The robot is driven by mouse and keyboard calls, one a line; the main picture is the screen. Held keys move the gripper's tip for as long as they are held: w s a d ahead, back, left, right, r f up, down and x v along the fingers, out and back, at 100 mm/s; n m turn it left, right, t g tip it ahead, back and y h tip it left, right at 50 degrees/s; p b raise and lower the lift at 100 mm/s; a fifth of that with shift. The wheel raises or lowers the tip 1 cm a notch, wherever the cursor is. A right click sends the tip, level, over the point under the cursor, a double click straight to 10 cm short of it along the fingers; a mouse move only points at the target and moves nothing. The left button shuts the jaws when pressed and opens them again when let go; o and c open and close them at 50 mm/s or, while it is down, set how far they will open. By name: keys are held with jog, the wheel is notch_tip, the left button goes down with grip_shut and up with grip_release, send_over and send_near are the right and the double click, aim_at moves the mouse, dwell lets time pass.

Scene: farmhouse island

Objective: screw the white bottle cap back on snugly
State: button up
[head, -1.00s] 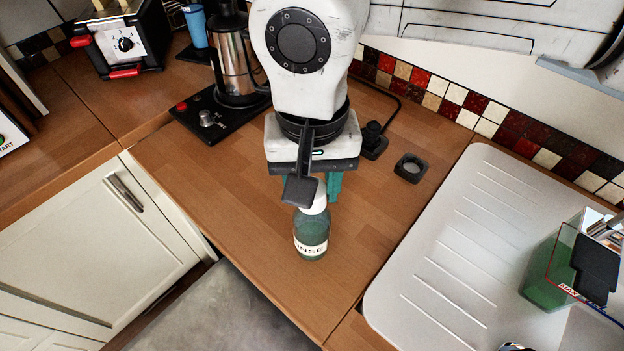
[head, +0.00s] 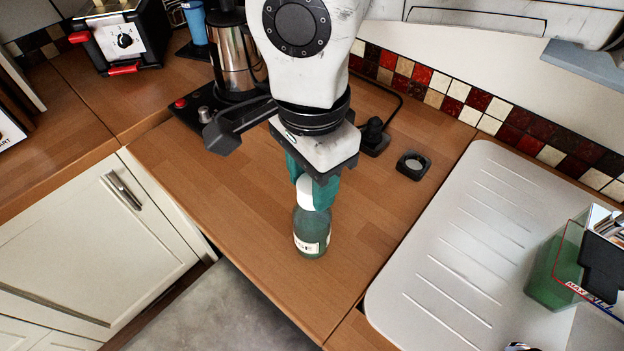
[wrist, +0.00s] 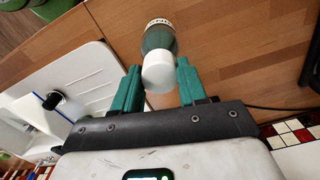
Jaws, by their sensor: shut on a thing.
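A green bottle (head: 312,232) with a pale label stands upright on the wooden counter, near its front edge. The white cap (head: 305,193) sits at the top of the bottle. My gripper (head: 313,188) points down over it, its teal fingers shut on the cap. In the wrist view the white cap (wrist: 159,72) lies between the two fingers, with the bottle (wrist: 159,37) beyond it. The cap looks in line with the bottle. The thread and neck are hidden, so I cannot tell how tightly it sits.
A small dark square holder (head: 413,165) stands on the counter to the right. A metal pot (head: 237,62) on a black hotplate is behind left. A white ribbed drainboard (head: 455,245) with a green container (head: 552,285) lies right. The counter left of the bottle is clear.

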aim_at(311, 182)
jog(key=shift+f+m, duration=0.15)
jog(key=shift+m, duration=0.45)
jog(key=o, duration=1.3)
jog(key=shift+c, duration=0.2)
notch_tip(311, 182, up, 11)
jog(key=b, duration=0.1)
